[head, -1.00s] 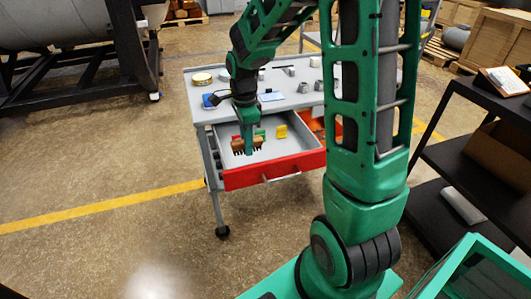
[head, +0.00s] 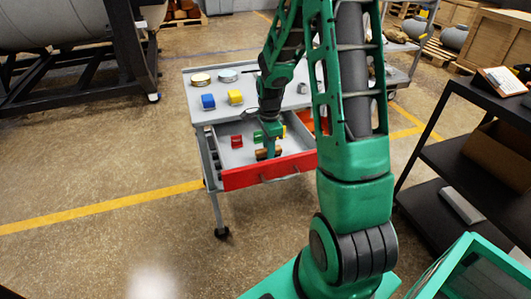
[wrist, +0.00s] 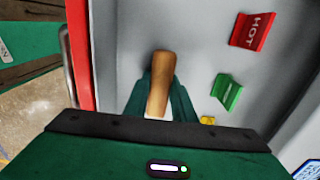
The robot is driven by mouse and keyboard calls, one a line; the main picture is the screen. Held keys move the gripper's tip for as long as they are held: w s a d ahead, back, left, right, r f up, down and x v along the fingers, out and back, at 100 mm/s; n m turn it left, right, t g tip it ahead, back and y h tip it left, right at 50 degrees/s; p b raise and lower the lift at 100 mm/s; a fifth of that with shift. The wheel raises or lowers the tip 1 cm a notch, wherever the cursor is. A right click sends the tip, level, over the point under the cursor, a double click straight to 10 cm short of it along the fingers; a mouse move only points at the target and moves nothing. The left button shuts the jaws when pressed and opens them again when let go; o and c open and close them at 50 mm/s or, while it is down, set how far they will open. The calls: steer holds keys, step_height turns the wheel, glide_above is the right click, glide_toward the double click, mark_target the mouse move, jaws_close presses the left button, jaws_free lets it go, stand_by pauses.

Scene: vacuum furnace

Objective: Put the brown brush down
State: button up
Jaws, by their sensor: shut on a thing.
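The brown brush (head: 268,154) is low inside the open drawer of the grey workbench, near the drawer's red front (head: 270,171). My gripper (head: 268,147) is shut on it from above. In the wrist view the brush's brown body (wrist: 160,82) stands between my two green fingers (wrist: 157,105), over the grey drawer floor (wrist: 200,60). I cannot tell whether the brush touches the floor.
A red block marked HOT (wrist: 252,31), a green block (wrist: 228,92) and a yellow block (wrist: 207,120) stand in the drawer.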

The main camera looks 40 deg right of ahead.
steer(key=shift+f, duration=0.1)
steer(key=o, duration=1)
step_height(320, 180, up, 12)
steer(key=s+a+r+n, duration=0.1)
steer(key=s+r+n, duration=0.1)
steer(key=s+n, duration=0.3)
steer(key=s+a+r+n, duration=0.1)
steer(key=s+n, duration=0.4)
steer(key=s, duration=0.9)
steer(key=s+a+r+n, duration=0.1)
steer(key=s+r+n, duration=0.3)
steer(key=s, duration=0.5)
steer(key=shift+s+a+r+n, duration=0.1)
steer(key=shift+s+a+n, duration=0.15)
steer(key=shift+n, duration=0.15)
